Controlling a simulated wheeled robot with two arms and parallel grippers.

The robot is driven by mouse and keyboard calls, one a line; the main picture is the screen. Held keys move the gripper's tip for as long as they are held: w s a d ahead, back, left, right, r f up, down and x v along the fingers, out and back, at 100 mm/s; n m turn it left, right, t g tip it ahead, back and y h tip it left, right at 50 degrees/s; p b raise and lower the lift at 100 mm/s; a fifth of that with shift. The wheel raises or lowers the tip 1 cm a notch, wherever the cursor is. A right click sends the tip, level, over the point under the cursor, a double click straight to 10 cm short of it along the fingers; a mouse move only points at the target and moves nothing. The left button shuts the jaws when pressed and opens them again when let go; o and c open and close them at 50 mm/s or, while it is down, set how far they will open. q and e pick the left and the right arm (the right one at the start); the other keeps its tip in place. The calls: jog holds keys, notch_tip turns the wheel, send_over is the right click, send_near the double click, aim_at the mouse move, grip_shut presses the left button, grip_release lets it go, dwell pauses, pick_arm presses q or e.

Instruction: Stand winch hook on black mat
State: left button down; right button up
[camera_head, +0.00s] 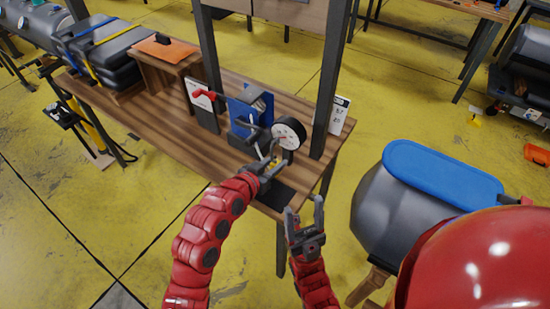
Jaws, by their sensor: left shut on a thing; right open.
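The black mat (276,195) lies at the near right end of the wooden table, partly behind my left gripper. My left gripper (264,161) is above the table at the mat's far edge. It is shut on a small grey thing that looks like the winch hook (257,148), mostly hidden by the fingers; its tilt and whether it touches the table cannot be told. My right gripper (304,212) is open and empty, pointing up, in front of the table's near right corner.
A round white gauge (289,133) stands just behind my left gripper. A blue thing (239,113) and a white board with a red handle (203,100) stand to its left. A table post (329,90) rises behind the gauge. A grey boat tube with a blue top (440,175) is at right.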

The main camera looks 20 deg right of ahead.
pick_arm(q)
jog(key=shift+f+b, duration=4.75)
jog(key=shift+f, duration=0.55)
jog(key=c, duration=0.5)
grip_release()
